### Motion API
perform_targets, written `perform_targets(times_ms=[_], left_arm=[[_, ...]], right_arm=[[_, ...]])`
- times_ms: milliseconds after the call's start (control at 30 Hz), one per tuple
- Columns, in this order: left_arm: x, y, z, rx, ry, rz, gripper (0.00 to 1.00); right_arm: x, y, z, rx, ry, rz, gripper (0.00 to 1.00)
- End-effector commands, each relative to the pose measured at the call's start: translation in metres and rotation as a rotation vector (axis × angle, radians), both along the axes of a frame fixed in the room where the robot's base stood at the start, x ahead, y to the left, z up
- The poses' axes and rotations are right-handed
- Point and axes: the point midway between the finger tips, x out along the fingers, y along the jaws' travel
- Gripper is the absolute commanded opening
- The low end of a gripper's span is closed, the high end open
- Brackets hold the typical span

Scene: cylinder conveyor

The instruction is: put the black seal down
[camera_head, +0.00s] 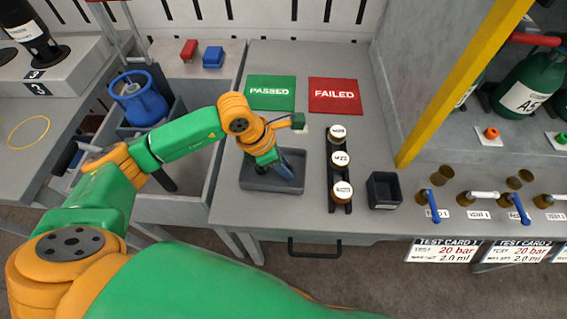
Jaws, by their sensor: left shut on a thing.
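My left gripper (280,143) is over the back edge of a dark grey tray (252,180) on the bench. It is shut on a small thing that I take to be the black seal. The seal itself is too small or too hidden by the gripper to make out. A blue piece (291,164) shows beside the gripper, over the tray; I cannot tell whether it touches the tray. My right gripper is not in view.
A green PASSED mat (270,86) and a red FAILED mat (335,108) lie behind. A black rack (331,175) of several white-topped cylinders stands right of the tray, then a small black box (383,189). A yellow post (450,95) and valves (423,197) are further right.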

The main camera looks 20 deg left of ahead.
Motion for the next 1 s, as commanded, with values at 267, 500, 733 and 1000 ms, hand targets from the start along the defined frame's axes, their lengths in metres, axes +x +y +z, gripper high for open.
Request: perform_targets(times_ms=[267,500,733,1000], left_arm=[[0.000,0.000,-0.003,0.000,0.000,0.000,0.64],[0.000,0.000,0.000,0.000,0.000,0.001,0.64],[-0.008,0.015,0.045,0.000,-0.007,0.001,0.64],[-0.023,0.033,0.103,-0.001,-0.003,0.003,0.64]], right_arm=[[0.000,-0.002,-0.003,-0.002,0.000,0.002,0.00],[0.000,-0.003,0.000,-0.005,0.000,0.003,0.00],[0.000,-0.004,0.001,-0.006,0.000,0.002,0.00],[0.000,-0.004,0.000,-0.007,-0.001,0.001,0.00]])
